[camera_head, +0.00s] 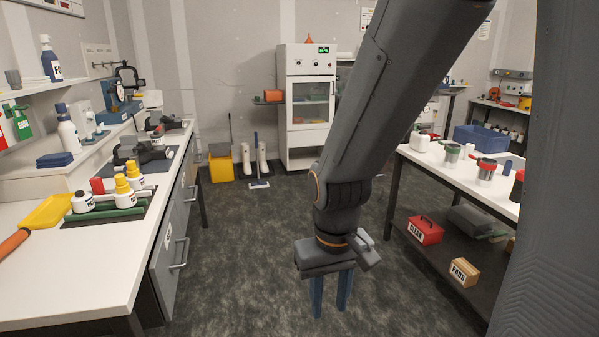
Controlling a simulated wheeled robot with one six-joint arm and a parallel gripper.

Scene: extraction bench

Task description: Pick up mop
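What looks like the mop (257,160) stands upright on the floor by the back wall. It has a thin dark-blue handle and a flat white and blue head (260,184). My gripper (331,308) points down over the carpet, nearer the camera and to the right of the mop. Its two blue fingers are apart with nothing visible between them. The gripper is well clear of the mop.
A yellow bucket (220,168) and white stands (245,160) are beside the mop. A tall white cabinet (304,155) stands right of it. Benches line the left (110,290) and right (455,172). The dark carpet (235,260) between is clear.

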